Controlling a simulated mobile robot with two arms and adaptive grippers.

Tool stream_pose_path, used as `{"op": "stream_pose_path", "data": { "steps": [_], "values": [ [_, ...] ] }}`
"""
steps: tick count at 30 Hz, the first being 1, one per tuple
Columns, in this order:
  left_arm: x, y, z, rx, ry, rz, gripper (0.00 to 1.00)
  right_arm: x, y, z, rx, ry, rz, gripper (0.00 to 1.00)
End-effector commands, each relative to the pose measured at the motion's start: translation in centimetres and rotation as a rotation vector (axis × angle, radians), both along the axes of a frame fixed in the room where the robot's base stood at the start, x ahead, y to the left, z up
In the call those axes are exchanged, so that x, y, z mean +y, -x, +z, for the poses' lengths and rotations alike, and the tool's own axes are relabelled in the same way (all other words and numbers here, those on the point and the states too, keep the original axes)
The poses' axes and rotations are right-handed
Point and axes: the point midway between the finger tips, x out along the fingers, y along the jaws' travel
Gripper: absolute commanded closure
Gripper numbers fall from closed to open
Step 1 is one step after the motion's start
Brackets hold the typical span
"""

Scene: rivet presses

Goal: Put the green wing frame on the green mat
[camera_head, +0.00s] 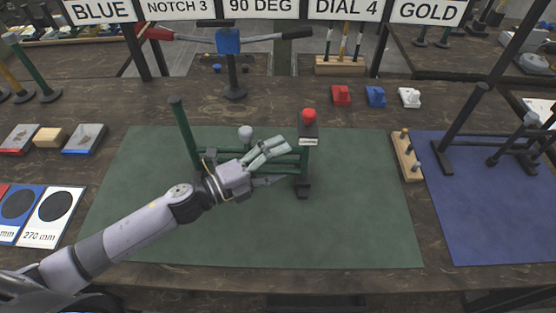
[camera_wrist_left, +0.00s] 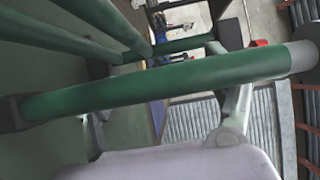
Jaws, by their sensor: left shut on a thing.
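The green wing frame (camera_head: 185,137) stands over the green mat (camera_head: 345,225), with a tall post at the left, crossbars and a shorter post with a dark foot at the right. My left gripper (camera_head: 274,165) reaches across the frame from the lower left and is shut on one of its green tubes. In the left wrist view the green tube (camera_wrist_left: 155,88), with a grey end, crosses between the fingers. My arm hides part of the frame's left side, and I cannot tell whether all its feet touch the mat. My right gripper is not in view.
A red-knobbed dark piece (camera_head: 309,130) is at the frame's right post. A wooden peg block (camera_head: 407,157) sits at the mat's right edge, beside a blue mat (camera_head: 470,215) with a dark frame. Red, blue and white blocks stand behind. The mat's front is clear.

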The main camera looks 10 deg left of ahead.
Motion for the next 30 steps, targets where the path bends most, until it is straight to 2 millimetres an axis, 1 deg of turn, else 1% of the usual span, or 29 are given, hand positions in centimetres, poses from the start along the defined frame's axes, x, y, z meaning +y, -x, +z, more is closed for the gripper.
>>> {"op": "stream_pose_path", "data": {
  "steps": [1, 4, 5, 6, 12, 14, 22, 25, 30],
  "values": [
    [0.0, 0.0, 0.2, -0.005, 0.001, -0.001, 0.76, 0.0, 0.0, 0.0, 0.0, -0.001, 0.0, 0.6],
    [0.0, 0.0, -0.1, -0.004, 0.001, -0.001, 0.76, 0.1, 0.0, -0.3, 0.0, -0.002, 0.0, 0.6],
    [0.0, 0.0, -0.3, 0.001, 0.001, 0.0, 0.21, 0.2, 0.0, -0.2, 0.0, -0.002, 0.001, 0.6],
    [0.0, 0.0, -0.2, 0.001, 0.001, 0.0, 0.18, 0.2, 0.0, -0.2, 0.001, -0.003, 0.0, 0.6],
    [0.0, 0.0, -0.2, 0.001, 0.001, 0.0, 0.05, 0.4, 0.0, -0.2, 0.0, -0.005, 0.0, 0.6],
    [0.0, 0.0, -0.2, 0.001, 0.001, 0.0, 0.02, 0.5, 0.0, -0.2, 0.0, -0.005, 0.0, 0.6],
    [0.0, 0.0, -0.2, 0.0, 0.0, 0.0, 0.02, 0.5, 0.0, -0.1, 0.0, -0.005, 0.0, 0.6],
    [0.0, 0.0, 0.2, 0.0, 0.0, -0.001, 0.02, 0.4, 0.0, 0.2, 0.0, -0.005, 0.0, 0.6],
    [1.4, 1.4, -0.4, 0.005, -0.001, 0.001, 0.02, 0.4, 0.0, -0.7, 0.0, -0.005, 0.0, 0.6]
  ]
}}
